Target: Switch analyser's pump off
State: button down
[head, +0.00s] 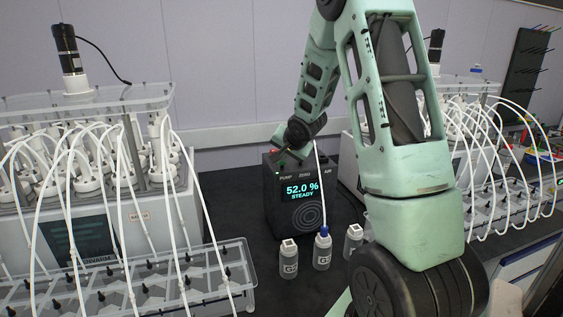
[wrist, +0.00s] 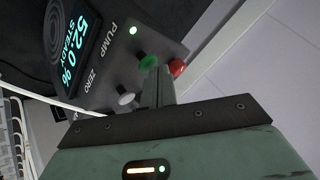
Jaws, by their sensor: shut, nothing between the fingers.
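The analyser (head: 296,214) is a black box on the bench; its screen reads 52.0 % STEADY. Its top carries PUMP, ZERO and AIR labels. In the wrist view, its panel (wrist: 98,92) shows a lit green lamp (wrist: 132,30) by PUMP, a green-capped control (wrist: 147,62), a white-capped control (wrist: 126,98) by ZERO and a red cap (wrist: 177,67). My gripper (wrist: 157,78) is shut and empty, its tips right at the green-capped control. I cannot tell whether they touch it. In the head view, my wrist hides part of the analyser's top.
Small bottles, one blue-capped (head: 322,248), stand in front of the analyser. A reactor rig (head: 90,215) with white tubes stands at left, another (head: 490,165) at right. A wall closes off the back.

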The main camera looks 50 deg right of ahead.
aim_at(283, 163)
jog(key=shift+f, duration=0.4)
jog(key=shift+r, duration=0.1)
jog(key=shift+r+p, duration=0.95)
notch_tip(283, 163, up, 6)
jog(key=p, duration=0.6)
jog(key=shift+p, duration=0.35)
